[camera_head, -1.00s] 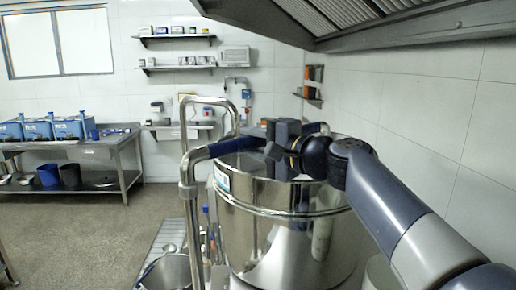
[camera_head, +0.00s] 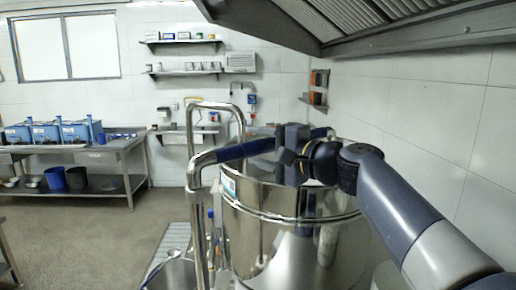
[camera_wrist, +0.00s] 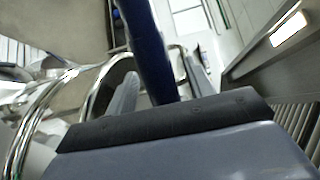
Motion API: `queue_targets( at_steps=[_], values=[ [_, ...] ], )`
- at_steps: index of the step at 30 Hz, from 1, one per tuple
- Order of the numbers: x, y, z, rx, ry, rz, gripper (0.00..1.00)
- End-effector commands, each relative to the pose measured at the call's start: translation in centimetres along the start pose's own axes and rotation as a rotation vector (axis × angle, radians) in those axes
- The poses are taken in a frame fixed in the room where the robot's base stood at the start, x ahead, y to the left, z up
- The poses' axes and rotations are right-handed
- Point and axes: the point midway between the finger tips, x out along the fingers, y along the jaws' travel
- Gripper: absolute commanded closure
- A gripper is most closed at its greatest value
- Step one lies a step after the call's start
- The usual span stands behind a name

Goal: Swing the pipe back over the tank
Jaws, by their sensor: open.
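The chrome pipe with a blue sleeve (camera_head: 245,150) runs from its upright at the left across the top of the steel tank (camera_head: 262,205). Its far end is partly hidden behind my gripper. My gripper (camera_head: 290,150) is above the tank's rim at the blue sleeve. In the wrist view, the blue sleeve (camera_wrist: 150,50) passes between the two spread fingers (camera_wrist: 160,85). The jaws are open around the sleeve; I cannot tell whether either finger touches it. The tank's inside is mostly hidden by the pipe and arm.
A bent chrome tube (camera_head: 216,104) rises behind the pipe's upright. A metal bucket (camera_head: 175,274) stands at the lower left of the tank. An extractor hood (camera_head: 400,32) hangs above right. A workbench with blue machines (camera_head: 60,132) is at the far left, with open floor before it.

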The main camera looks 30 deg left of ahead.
Motion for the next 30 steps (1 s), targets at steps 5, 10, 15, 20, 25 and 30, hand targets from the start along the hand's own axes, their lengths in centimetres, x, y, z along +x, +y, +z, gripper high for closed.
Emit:
queue_targets(
  at_steps=[5,10,15,20,25,30],
  values=[
    [-3.2,0.3,-0.1,-0.002,0.004,-0.002,0.49],
    [-6.7,0.3,-0.1,-0.002,0.005,-0.002,0.49],
    [-9.1,0.2,0.0,-0.001,0.003,-0.001,0.49],
    [-10.0,0.1,0.0,-0.001,0.000,0.000,0.49],
    [-10.1,0.1,0.0,0.000,-0.001,0.000,0.49],
    [-10.1,0.1,0.0,0.000,-0.001,0.000,0.49]
  ],
)
